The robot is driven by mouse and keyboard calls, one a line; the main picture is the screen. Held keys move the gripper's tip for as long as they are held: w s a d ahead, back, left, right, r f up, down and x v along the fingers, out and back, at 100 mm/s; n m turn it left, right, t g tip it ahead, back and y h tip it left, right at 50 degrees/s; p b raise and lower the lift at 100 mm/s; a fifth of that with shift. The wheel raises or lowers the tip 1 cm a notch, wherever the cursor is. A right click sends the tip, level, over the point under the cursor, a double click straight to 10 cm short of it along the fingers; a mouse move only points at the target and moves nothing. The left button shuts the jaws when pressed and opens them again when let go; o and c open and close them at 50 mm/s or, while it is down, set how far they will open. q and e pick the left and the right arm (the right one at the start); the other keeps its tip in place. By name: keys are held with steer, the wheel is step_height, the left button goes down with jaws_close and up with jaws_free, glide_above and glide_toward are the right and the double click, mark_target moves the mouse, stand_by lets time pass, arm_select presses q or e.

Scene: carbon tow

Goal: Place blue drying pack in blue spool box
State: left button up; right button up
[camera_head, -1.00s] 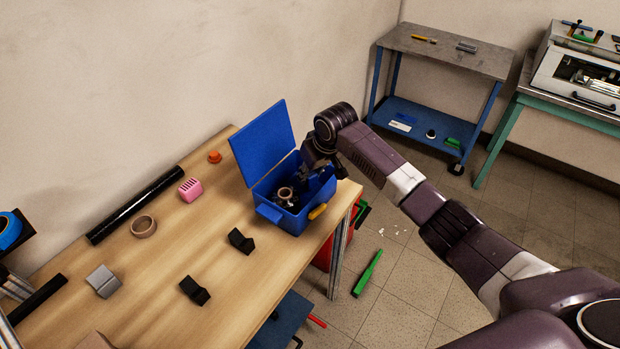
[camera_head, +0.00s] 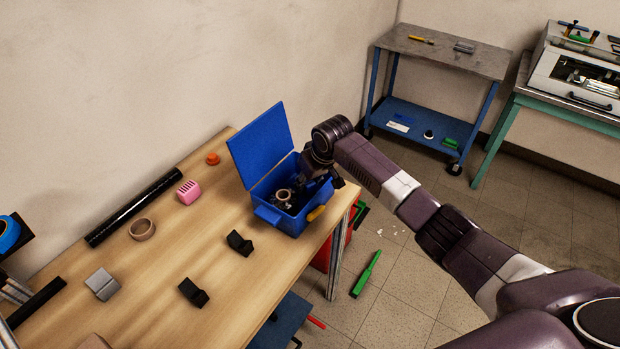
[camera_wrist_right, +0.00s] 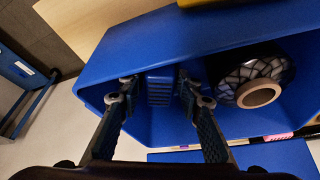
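The blue spool box (camera_head: 287,223) stands at the right end of the wooden table with its lid (camera_head: 262,145) raised. It also fills much of the right wrist view (camera_wrist_right: 110,70). A dark spool with a tan core (camera_head: 284,195) lies inside the box; it also shows in the right wrist view (camera_wrist_right: 258,94). My right gripper (camera_head: 318,178) is at the box opening, on its right side. My left gripper is not in view.
A pink block (camera_head: 189,192), tape ring (camera_head: 142,229), black roll (camera_head: 132,208), orange piece (camera_head: 213,158), two black blocks and a grey block (camera_head: 102,284) lie on the table (camera_head: 155,265). A yellow part (camera_head: 316,213) is on the box front. A blue cart (camera_head: 425,120) stands behind.

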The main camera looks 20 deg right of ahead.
steer(key=b+v, duration=0.1)
steer(key=v, duration=1.1)
